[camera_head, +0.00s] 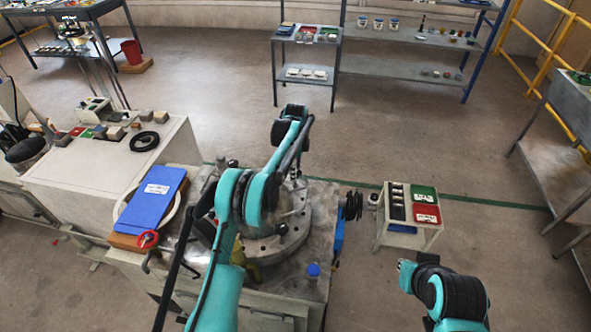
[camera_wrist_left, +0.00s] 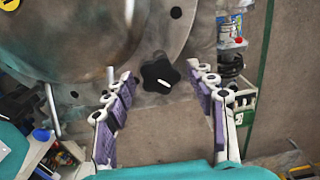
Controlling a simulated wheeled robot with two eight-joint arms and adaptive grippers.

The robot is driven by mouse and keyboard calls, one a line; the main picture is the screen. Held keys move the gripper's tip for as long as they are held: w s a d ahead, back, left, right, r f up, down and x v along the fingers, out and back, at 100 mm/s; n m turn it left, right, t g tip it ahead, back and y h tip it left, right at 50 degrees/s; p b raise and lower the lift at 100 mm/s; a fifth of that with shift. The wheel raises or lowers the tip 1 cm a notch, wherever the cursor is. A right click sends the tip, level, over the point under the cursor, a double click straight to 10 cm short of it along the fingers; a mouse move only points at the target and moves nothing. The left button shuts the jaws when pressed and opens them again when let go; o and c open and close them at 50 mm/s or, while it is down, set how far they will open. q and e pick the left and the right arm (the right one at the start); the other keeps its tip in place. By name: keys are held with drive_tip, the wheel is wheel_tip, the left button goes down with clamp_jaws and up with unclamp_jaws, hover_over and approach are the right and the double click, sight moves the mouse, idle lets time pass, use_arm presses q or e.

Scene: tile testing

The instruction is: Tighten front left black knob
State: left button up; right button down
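In the left wrist view, a black star-shaped knob (camera_wrist_left: 160,73) sits at the lower edge of a large round metal plate (camera_wrist_left: 75,45). My left gripper (camera_wrist_left: 160,77) is open, with its two purple-padded fingers on either side of the knob and a gap to each. The knob is not gripped; whether the fingertips reach its depth I cannot tell. In the head view, the round plate (camera_head: 293,236) of the machine lies partly behind my left arm, which hides my left gripper. My right arm is at the lower right, and its gripper fingers do not show.
A small trolley with green and red bins (camera_head: 425,212) stands to the right.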

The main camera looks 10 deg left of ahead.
use_arm(q)
wheel_tip(320, 180, up, 12)
idle(0.7)
drive_tip(key=s+a+r+n+t+b, duration=0.1)
drive_tip(key=s+r+n+t, duration=0.1)
drive_tip(key=s+r+n, duration=0.55)
drive_tip(key=s+a+r+n+t+b, duration=0.15)
drive_tip(key=s+r, duration=0.25)
drive_tip(key=s, duration=0.6)
drive_tip(key=s+f+n+t, duration=0.2)
drive_tip(key=s+f+n, duration=0.2)
drive_tip(key=s, duration=0.7)
drive_tip(key=s+f+n+t+b, duration=0.1)
drive_tip(key=s+f+n, duration=0.4)
drive_tip(key=s, duration=0.7)
drive_tip(key=shift+s+a+f+t, duration=0.2)
drive_tip(key=shift+f+t, duration=0.15)
drive_tip(key=shift+f, duration=0.45)
